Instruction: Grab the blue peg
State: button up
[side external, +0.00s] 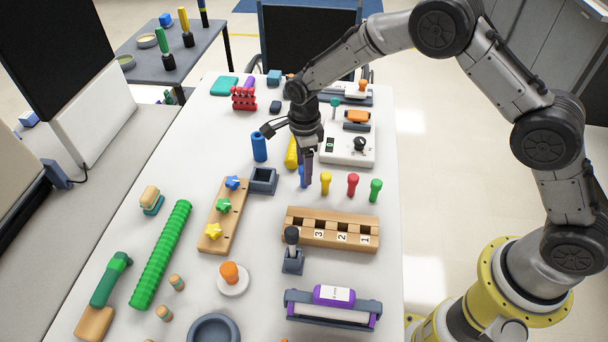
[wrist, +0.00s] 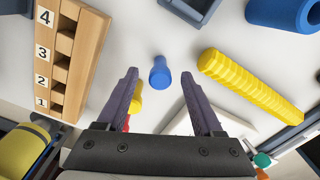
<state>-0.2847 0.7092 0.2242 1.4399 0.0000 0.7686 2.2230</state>
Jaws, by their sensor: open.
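The blue peg (wrist: 160,76) stands between my two fingertips in the wrist view, with a gap on each side. In the side view the blue peg (side external: 302,171) is mostly hidden behind a finger, and only a sliver of blue shows. My gripper (wrist: 159,74) is open and empty, pointing down over the peg. In the side view my gripper (side external: 306,178) is low over the table by the peg row. I cannot tell the exact height of the fingertips relative to the peg.
A yellow peg (side external: 326,183), red peg (side external: 352,184) and green peg (side external: 376,189) stand to the right. A wooden numbered block (side external: 331,232) is in front. A ridged yellow cylinder (wrist: 250,85), blue cylinder (side external: 259,147) and grey square holder (side external: 263,180) are close by.

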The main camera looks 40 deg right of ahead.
jog(key=shift+f, duration=0.6)
grip_shut()
jog(key=shift+r, duration=0.15)
